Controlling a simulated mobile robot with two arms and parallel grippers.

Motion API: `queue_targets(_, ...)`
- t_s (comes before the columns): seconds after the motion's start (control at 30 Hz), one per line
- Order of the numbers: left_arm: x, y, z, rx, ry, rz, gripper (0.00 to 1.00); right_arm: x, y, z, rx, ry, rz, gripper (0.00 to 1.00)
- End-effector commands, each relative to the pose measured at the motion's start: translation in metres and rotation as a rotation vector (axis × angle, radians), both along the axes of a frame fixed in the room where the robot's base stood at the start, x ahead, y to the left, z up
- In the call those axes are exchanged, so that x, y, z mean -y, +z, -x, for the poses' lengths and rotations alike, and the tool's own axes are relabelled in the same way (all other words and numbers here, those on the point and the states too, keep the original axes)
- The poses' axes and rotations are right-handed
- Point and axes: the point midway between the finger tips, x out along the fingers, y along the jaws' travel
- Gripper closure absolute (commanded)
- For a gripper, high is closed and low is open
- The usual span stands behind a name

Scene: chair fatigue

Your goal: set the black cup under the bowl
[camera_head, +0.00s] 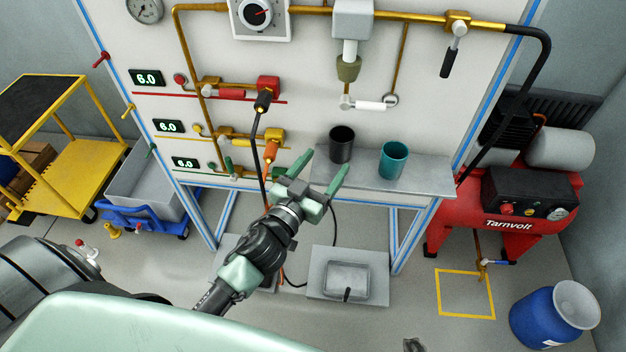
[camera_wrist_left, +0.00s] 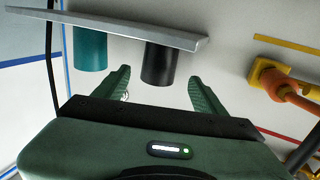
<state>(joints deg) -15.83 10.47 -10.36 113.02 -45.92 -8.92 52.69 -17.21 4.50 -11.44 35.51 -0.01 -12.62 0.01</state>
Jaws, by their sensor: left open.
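The black cup (camera_head: 342,145) stands upright on the grey metal shelf (camera_head: 430,178) at the panel's front. The olive filter bowl (camera_head: 348,68) hangs under a grey box on the pipe, above and behind the cup. My left gripper (camera_head: 322,172) is open and empty, its fingers pointing toward the black cup from the front. In the left wrist view, which shows the scene upside down, the black cup (camera_wrist_left: 158,64) appears between the two open fingers (camera_wrist_left: 160,80). I cannot tell whether they touch it. My right gripper is not in view.
A teal cup (camera_head: 393,160) stands on the shelf right of the black cup. A white-handled valve (camera_head: 368,105) sits below the bowl. Red and orange fittings (camera_head: 272,140) with a black hose lie left of my gripper. The shelf's right end is clear.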

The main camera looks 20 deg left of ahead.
Motion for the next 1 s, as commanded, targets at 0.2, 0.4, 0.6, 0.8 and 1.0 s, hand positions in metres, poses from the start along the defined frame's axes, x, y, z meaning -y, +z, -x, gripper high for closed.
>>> queue_targets(0.2, -0.004, -0.002, 0.039, -0.001, 0.000, 0.001, 0.29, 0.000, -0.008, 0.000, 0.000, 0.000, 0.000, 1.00)
queue_targets(0.4, -0.006, -0.001, 0.052, 0.000, 0.000, 0.001, 0.29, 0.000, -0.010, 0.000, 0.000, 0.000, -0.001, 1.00)
queue_targets(0.6, -0.006, 0.000, 0.053, 0.001, 0.000, 0.000, 0.29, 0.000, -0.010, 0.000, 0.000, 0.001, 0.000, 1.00)
queue_targets(0.8, -0.008, -0.048, 0.052, -0.089, 0.007, -0.016, 0.29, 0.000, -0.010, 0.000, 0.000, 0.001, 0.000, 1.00)
queue_targets(1.0, -0.016, -0.219, 0.080, -0.423, 0.021, -0.078, 0.29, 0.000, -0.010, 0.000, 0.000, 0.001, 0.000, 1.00)
